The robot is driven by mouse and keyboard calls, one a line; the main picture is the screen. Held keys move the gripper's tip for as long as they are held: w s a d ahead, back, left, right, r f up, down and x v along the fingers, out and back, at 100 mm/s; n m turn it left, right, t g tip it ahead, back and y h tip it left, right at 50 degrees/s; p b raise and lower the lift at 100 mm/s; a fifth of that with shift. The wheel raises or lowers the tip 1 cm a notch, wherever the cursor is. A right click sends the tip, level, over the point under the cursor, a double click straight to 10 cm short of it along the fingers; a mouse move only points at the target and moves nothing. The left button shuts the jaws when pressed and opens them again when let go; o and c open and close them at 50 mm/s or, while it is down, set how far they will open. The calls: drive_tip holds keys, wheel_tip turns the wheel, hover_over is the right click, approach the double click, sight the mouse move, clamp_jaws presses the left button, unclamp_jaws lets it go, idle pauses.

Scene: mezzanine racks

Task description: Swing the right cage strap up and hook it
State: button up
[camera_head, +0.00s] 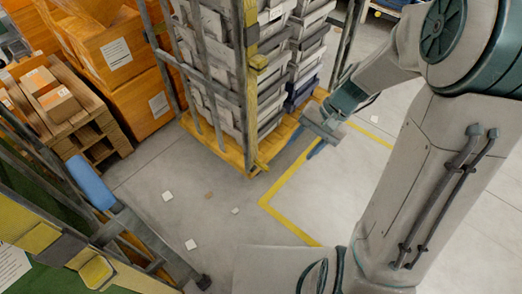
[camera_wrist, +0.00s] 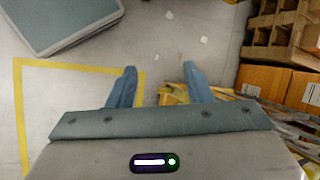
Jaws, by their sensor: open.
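The roll cage (camera_head: 195,85) stands upper centre in the head view, with grey crates stacked inside on a yellow base. A yellow strip (camera_head: 247,110) runs down its near corner post, with a yellow fitting (camera_head: 258,62) partway up and a small yellow end (camera_head: 262,166) near the base. I cannot tell surely which part is the strap. My gripper (camera_head: 317,148) is right of the cage's lower corner, apart from the strip.
Another cage frame (camera_head: 140,235) with a blue padded bar (camera_head: 90,183) fills the lower left. Orange boxes (camera_head: 110,50) and a wooden pallet (camera_head: 95,135) stand at the left. A yellow floor line (camera_head: 290,222) crosses open grey floor with paper scraps.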

drive_tip(key=w+a+f+m+t+y+b, duration=0.1)
drive_tip(key=w+f+m+y+b, duration=0.25)
drive_tip(key=f, duration=0.55)
drive_tip(key=w+a+f+m+y+b, duration=0.1)
drive_tip(key=w+f+m+y+b, duration=0.2)
drive_tip(key=f, duration=0.6)
drive_tip(key=w+a+f+m+t+y+b, duration=0.1)
drive_tip(key=w+f+m+y+b, duration=0.2)
drive_tip(key=f, duration=0.5)
drive_tip(key=m+t+h+b, duration=0.1)
drive_tip(key=m+t+b, duration=0.6)
drive_tip(key=m+t, duration=0.35)
approach(255, 160)
drive_tip(key=b+x, duration=0.1)
drive_tip(key=x, duration=0.2)
drive_tip(key=f+b+x, duration=0.1)
drive_tip(key=x, duration=0.2)
drive_tip(key=shift+d+f+b, duration=0.1)
drive_tip(key=shift+f+b, duration=0.05)
drive_tip(key=shift+b, duration=0.25)
drive_tip(key=shift+w+a, duration=0.45)
